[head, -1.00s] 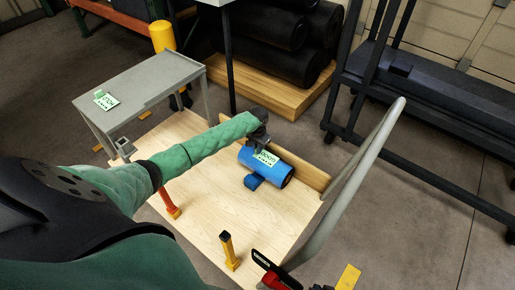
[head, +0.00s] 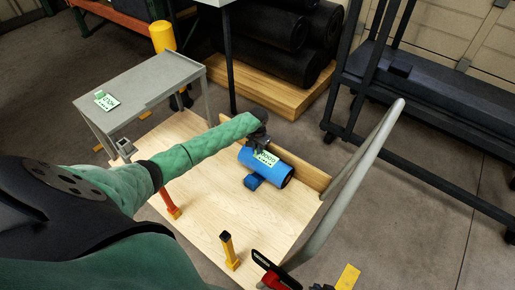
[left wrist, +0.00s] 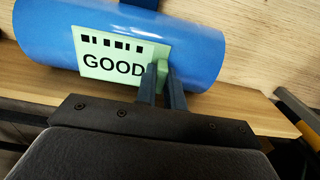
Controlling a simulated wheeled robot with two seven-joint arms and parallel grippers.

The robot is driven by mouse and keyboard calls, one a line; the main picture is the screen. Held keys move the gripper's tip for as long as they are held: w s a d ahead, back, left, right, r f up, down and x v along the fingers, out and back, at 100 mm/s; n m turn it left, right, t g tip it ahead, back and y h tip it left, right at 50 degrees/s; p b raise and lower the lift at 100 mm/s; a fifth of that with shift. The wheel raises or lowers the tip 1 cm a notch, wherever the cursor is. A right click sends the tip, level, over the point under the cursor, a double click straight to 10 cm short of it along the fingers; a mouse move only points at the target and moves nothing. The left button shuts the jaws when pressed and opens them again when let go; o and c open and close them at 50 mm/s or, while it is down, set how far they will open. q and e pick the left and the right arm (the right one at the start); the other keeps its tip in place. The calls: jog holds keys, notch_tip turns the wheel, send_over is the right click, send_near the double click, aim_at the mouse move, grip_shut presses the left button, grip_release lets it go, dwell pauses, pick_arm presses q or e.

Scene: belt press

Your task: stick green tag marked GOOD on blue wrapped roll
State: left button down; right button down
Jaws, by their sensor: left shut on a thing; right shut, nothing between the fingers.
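The blue wrapped roll (head: 282,176) lies on its side on the wooden deck, and its curved side fills the upper left wrist view (left wrist: 50,32). The green tag marked GOOD (head: 268,158) lies against the roll's side, facing up, with its text readable in the left wrist view (left wrist: 105,58). My left gripper (left wrist: 168,70) is shut on the tag's raised green tab at its right edge. In the head view, my left gripper (head: 261,146) is just above the roll. A dark bit of what looks like my right gripper (head: 321,287) shows at the bottom edge.
A blue chock (head: 253,181) sits against the roll on the deck (head: 215,205). A wooden edge board (head: 312,180) stands behind it, and a grey rail (head: 345,185) rises at right. A grey side table (head: 145,82) carries green-and-white tags (head: 107,102).

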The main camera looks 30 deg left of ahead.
jog(key=shift+r, duration=0.25)
dwell(0.3)
pick_arm(q)
jog(key=c, duration=1.4)
grip_release()
notch_tip(320, 180, up, 6)
jog(key=shift+r, duration=0.9)
pick_arm(e)
jog(key=shift+r+g, duration=0.3)
jog(key=shift+r, duration=1.25)
